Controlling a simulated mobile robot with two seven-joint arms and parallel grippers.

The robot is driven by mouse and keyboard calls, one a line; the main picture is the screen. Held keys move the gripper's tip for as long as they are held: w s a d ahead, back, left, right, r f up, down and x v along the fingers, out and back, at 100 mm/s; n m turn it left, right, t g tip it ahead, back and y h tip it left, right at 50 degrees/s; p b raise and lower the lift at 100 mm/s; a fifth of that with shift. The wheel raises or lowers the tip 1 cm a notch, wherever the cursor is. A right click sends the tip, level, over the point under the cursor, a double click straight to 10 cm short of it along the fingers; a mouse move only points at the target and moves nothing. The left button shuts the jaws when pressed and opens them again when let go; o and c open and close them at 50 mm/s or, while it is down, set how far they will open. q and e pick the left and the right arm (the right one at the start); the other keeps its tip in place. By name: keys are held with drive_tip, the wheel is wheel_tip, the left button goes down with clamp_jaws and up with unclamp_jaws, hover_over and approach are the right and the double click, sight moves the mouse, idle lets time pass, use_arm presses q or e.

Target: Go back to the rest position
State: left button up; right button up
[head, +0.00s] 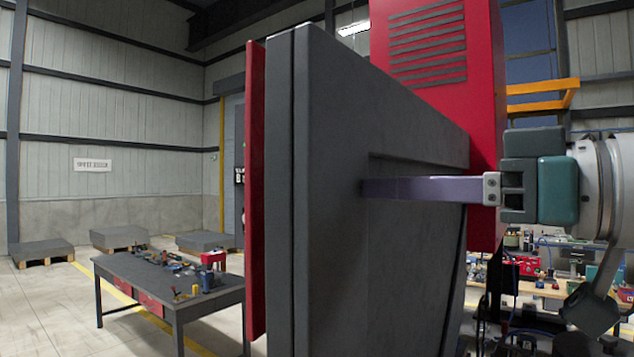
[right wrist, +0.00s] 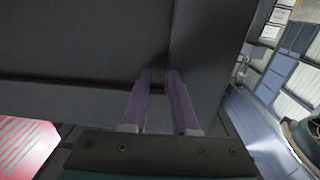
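My right gripper (head: 364,189) comes in from the right in the head view. Its purple fingers point left, and their tips are at the recessed inner face of a grey door panel (head: 330,250). In the right wrist view, the two fingers (right wrist: 160,77) stand apart with a gap between them, and the dark panel (right wrist: 80,45) fills the space just beyond. I cannot tell whether the tips touch it. No held object shows between them. My left gripper is not in view.
The grey door has a red outer face (head: 256,190) and stands open close in front of me, beside a tall red vented cabinet (head: 430,45). A workbench with tools (head: 165,290) stands at the left. A cluttered table (head: 540,293) is at the right.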

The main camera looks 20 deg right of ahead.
drive_tip(key=s+f+m+g+h+p, duration=0.1)
drive_tip(key=s+f+m+g+h, duration=0.15)
drive_tip(key=f, duration=0.55)
drive_tip(key=s+f+m+g+h+p, duration=0.15)
drive_tip(key=s+f+h, duration=0.25)
drive_tip(key=f, duration=0.5)
drive_tip(key=s+d+f+g+h, duration=0.1)
drive_tip(key=s+f+g+h, duration=0.1)
drive_tip(key=s, duration=0.6)
drive_tip(key=s+d+f+m+g+h+p, duration=0.1)
drive_tip(key=s+f+g+h, duration=0.1)
drive_tip(key=s+f+g, duration=0.2)
drive_tip(key=s+f, duration=0.3)
drive_tip(key=shift+s+d+f+g, duration=0.15)
drive_tip(key=shift+s+f+g, duration=0.05)
drive_tip(key=shift+s+g, duration=0.2)
